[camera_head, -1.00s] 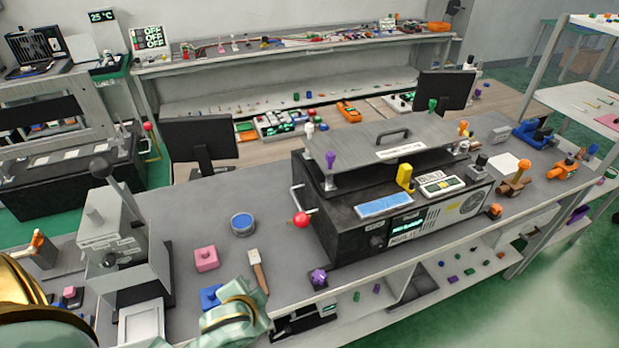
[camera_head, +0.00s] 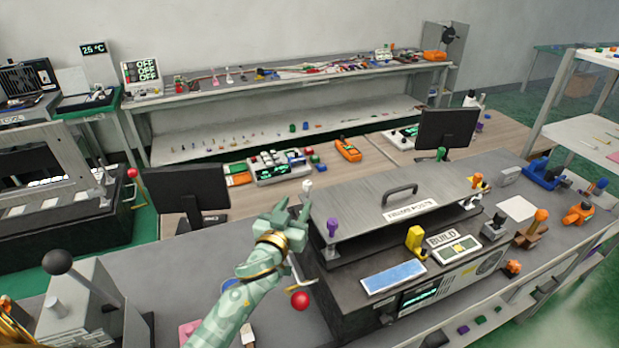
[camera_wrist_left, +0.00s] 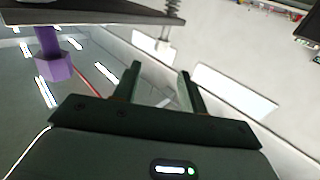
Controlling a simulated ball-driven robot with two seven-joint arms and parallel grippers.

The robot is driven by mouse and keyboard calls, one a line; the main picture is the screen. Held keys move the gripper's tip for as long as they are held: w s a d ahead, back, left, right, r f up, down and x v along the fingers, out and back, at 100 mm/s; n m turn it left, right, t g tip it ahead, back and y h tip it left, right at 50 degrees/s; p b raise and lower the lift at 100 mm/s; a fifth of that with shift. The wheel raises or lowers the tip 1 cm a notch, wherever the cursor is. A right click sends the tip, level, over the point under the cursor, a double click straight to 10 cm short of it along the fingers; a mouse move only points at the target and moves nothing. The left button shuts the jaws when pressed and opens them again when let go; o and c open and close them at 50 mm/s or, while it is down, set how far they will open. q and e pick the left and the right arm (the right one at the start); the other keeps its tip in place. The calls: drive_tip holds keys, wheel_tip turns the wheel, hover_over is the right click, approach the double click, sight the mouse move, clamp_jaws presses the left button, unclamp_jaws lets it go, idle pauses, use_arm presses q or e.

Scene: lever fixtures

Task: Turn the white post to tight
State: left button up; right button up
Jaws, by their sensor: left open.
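The white post (camera_head: 307,187) stands upright at the back left corner of the metal plate (camera_head: 370,190) on the dark machine. My left gripper (camera_head: 292,212) is open and empty, just in front of and below the white post in the head view, apart from it as far as I can tell. Its two fingers (camera_wrist_left: 160,82) show apart with nothing between them in the wrist view. A purple post (camera_head: 332,227) stands at the plate's near left corner; a purple piece (camera_wrist_left: 52,62) shows left of the fingers in the wrist view. My right gripper is out of view.
A red ball knob (camera_head: 299,300) sticks out at the machine's left side. A green post (camera_head: 441,154) and an orange post (camera_head: 476,181) stand at the plate's far side. A black monitor (camera_head: 187,191) stands behind my left arm.

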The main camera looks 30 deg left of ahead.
sight(309, 182)
use_arm(q)
drive_tip(key=w, duration=0.3)
drive_tip(key=w+a+b, duration=0.1)
drive_tip(key=w, duration=0.7)
drive_tip(key=shift+a+f+b, duration=0.2)
drive_tip(key=shift+a+b, duration=0.1)
drive_tip(key=shift+b, duration=0.05)
drive_tip(key=shift+w, duration=0.5)
drive_tip(key=shift+c, duration=0.2)
clamp_jaws()
